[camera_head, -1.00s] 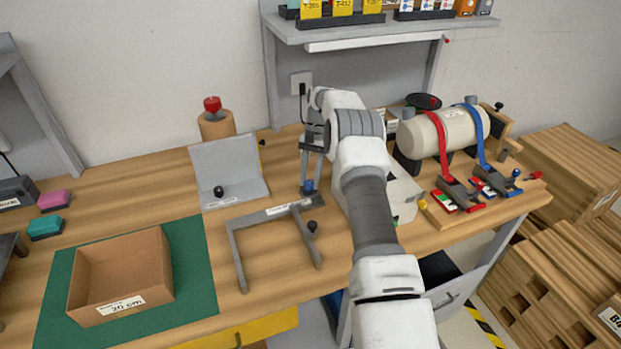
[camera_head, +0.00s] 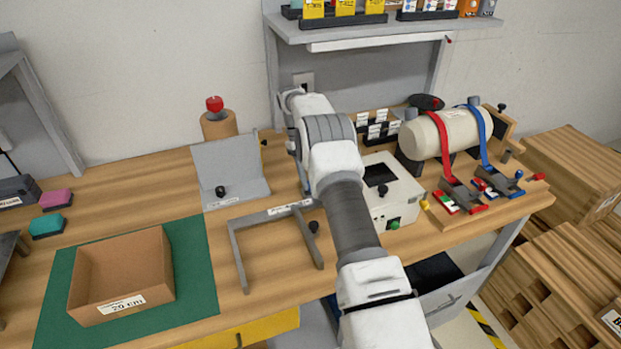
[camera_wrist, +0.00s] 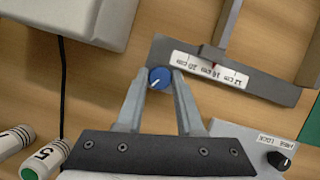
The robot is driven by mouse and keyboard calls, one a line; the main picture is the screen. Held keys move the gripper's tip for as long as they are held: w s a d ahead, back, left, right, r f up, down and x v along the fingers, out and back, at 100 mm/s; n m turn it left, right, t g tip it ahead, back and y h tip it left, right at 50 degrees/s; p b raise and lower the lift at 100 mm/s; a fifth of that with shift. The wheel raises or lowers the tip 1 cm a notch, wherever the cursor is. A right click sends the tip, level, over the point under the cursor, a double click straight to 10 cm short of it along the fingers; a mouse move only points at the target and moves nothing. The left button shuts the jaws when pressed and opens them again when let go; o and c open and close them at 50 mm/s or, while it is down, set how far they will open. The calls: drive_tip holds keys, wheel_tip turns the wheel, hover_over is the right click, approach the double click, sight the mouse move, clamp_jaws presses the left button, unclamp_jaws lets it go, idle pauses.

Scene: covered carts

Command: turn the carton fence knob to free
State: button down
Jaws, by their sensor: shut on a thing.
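In the wrist view my gripper (camera_wrist: 159,80) is shut on a small round blue knob (camera_wrist: 159,77), one fingertip on each side. The white pointer line on the knob slants down-left. The knob is at the end of the dark grey carton fence bar (camera_wrist: 270,88), which carries a white cm scale (camera_wrist: 208,70). In the head view the fence (camera_head: 262,217) lies on the bench, while my arm hides the blue knob and fingertips. A black knob (camera_wrist: 279,159) on a grey plate shows beside a FREE/LOCK label.
An open cardboard box (camera_head: 122,275) sits on a green mat (camera_head: 200,265), left of the fence. A grey angled plate (camera_head: 228,168) stands behind. A white box device (camera_head: 395,200) is close to my arm's right. Strapped tank (camera_head: 447,135) stands farther right.

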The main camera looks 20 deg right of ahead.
drive_tip(key=shift+n+t+h, duration=0.3)
drive_tip(key=shift+n+h, duration=0.3)
drive_tip(key=shift+n, duration=1.1)
drive_tip(key=shift+a, duration=0.1)
drive_tip(key=c, duration=0.5)
unclamp_jaws()
drive_tip(key=shift+c, duration=0.2)
drive_tip(key=p+v, duration=0.5)
drive_tip(key=v, duration=0.7)
drive_tip(key=shift+p, duration=0.35)
drive_tip(key=shift+a, duration=0.1)
